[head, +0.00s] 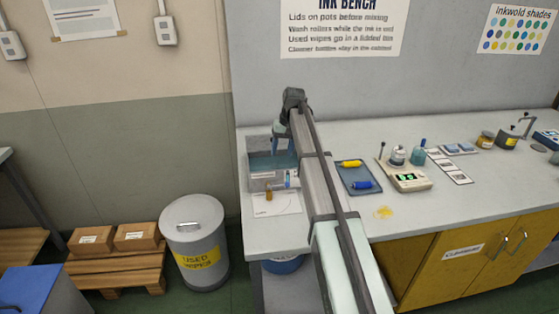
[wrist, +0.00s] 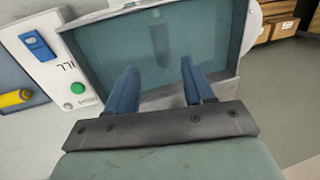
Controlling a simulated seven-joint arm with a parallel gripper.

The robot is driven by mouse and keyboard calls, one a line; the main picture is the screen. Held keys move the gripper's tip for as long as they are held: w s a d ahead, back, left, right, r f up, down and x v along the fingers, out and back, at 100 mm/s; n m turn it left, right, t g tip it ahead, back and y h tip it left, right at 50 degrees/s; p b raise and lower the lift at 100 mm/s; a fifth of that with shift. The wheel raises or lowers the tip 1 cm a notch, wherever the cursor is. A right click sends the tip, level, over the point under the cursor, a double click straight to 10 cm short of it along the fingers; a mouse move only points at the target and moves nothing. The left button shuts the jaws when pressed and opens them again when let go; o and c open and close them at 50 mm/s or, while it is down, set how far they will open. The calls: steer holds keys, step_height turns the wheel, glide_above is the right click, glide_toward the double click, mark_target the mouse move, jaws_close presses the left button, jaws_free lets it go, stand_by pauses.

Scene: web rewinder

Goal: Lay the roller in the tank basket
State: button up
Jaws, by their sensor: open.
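The tank (head: 257,162) stands at the bench's left end, and its teal interior fills the upper middle of the wrist view (wrist: 105,55). A dim grey roller-like shape (wrist: 159,38) with a thin stem shows inside it. I cannot make out the basket clearly or tell how the shape rests. My gripper (head: 275,150) is over the tank, pointing down. In the wrist view its blue fingers (wrist: 159,68) are apart, with nothing between them. A yellow roller (head: 350,163) and a blue roller (head: 362,185) lie on a dark tray; the yellow one also shows in the wrist view (wrist: 15,97).
The dark tray (head: 352,174) is right of the tank, beyond my arm. A white panel (wrist: 60,60) with a green button adjoins the tank. A yellow spill (head: 384,212) marks the bench.

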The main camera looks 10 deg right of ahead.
steer(key=r, duration=0.4)
steer(key=shift+d, duration=0.4)
stand_by(0.6)
